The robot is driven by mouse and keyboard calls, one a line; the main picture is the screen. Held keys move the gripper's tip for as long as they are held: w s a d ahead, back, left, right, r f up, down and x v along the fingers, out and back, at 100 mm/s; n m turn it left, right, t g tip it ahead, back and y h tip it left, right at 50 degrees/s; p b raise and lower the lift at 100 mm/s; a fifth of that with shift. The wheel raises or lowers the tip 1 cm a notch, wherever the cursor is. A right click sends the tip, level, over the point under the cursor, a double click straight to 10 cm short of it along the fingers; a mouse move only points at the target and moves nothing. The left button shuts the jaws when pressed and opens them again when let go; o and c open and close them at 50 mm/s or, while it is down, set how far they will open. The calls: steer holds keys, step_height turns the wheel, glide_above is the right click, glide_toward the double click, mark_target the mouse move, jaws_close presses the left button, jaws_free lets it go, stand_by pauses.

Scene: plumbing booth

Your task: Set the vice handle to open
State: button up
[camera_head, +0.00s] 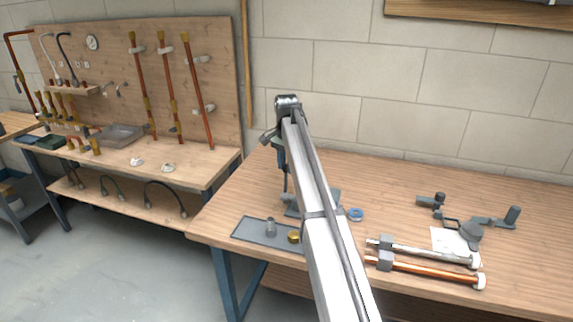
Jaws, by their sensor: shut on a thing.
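The vice (291,208) is a blue-grey fixture on the wooden workbench, near the bench's left end. My arm crosses in front of it and hides much of it. My gripper (271,136) is small in view, at the far end of my arm beside the vice's dark upper part. It is shut on the vice handle, but the fingers and the handle are too small and covered to make out clearly. The handle's angle cannot be told.
A grey mat (252,231) with small fittings lies at the bench's front left. A blue ring (355,214) lies right of my arm. A copper pipe (425,270), a pale pipe (430,252) and grey tools (472,232) lie further right. A block wall stands behind.

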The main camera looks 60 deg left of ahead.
jaws_close()
steer(key=shift+s+d, duration=0.1)
